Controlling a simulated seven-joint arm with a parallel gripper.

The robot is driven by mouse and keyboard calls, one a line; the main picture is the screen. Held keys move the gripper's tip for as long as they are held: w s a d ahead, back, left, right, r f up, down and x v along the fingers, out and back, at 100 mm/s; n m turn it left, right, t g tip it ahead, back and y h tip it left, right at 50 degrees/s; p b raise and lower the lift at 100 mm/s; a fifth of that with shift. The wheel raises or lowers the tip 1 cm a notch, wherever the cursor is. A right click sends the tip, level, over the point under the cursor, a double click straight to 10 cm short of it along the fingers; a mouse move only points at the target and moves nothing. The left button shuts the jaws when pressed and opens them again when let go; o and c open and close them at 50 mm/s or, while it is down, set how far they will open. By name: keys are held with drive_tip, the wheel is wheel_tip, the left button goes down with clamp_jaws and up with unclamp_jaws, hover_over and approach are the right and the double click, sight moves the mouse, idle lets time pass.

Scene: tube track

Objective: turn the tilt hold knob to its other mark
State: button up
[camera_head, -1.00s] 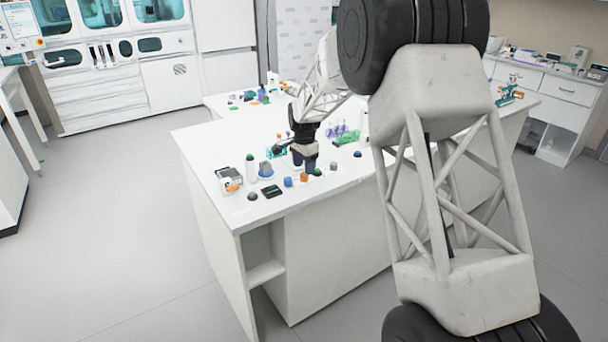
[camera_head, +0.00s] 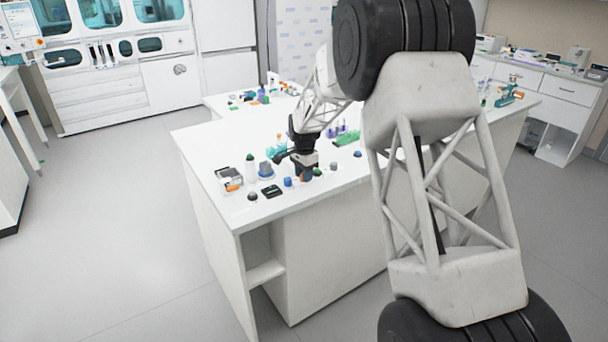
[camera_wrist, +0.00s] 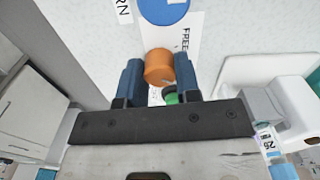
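An orange round knob (camera_wrist: 158,66) shows in the wrist view, beside a white label reading "FREE". I take it for the tilt hold knob; its pointer mark is not clear. The two blue fingers of my gripper (camera_wrist: 159,78) stand on either side of it, with hardly any gap. I cannot tell whether they touch it. In the head view my gripper (camera_head: 304,172) is low over the near part of the white table (camera_head: 262,212) and hides the orange knob.
A blue disc (camera_wrist: 163,10) lies just beyond the knob, and a green piece (camera_wrist: 170,97) is close below it. In the head view a black box (camera_head: 271,191), a blue knob (camera_head: 287,181) and a grey-white device (camera_head: 229,179) stand left of my gripper. A green rack (camera_head: 347,138) stands behind right.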

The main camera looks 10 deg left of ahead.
drive_tip(key=shift+c, duration=0.5)
drive_tip(key=shift+n, duration=0.4)
drive_tip(key=n, duration=0.9)
drive_tip(key=shift+n, duration=2)
drive_tip(key=o, duration=0.9)
